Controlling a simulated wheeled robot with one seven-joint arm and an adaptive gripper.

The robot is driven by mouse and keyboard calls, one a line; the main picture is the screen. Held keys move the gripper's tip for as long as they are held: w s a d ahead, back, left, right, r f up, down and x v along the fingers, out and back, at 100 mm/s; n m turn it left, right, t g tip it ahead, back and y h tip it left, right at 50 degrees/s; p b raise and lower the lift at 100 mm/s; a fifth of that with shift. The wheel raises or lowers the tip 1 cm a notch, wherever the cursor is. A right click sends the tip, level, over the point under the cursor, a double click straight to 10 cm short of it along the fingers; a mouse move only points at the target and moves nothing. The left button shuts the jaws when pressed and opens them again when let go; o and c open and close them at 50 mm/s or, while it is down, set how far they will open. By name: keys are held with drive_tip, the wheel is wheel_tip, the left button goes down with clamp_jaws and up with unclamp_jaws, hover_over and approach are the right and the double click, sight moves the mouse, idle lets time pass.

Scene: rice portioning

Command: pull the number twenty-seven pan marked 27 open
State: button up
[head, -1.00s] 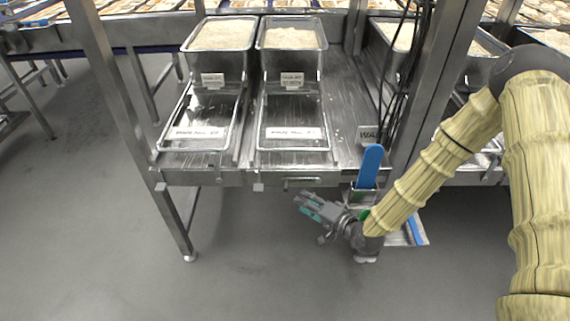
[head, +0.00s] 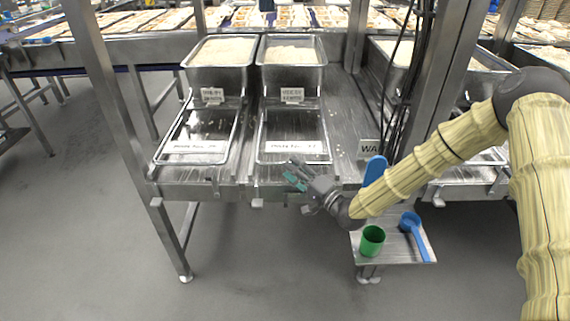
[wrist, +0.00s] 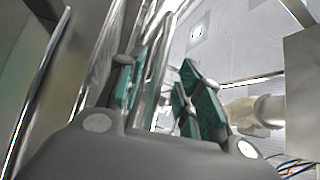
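Two steel pans of white rice stand side by side at the back of the steel shelf: a left pan (head: 218,77) and a right pan (head: 291,75). I cannot read the numbers surely, so I cannot tell which is pan 27. My gripper (head: 294,177) is at the shelf's front edge, before the right tray (head: 265,138), pointing left and up. In the wrist view my gripper (wrist: 168,88) shows its green-padded fingers apart with nothing between them.
A small steel side tray (head: 392,258) holds a green cup (head: 372,240) and a blue scoop (head: 413,230). An upright blue handle (head: 374,170) stands near my forearm. A steel post (head: 445,75) and hanging black cables (head: 397,100) are at right. The floor at left is clear.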

drive_tip(key=shift+x, duration=1.95)
clamp_jaws()
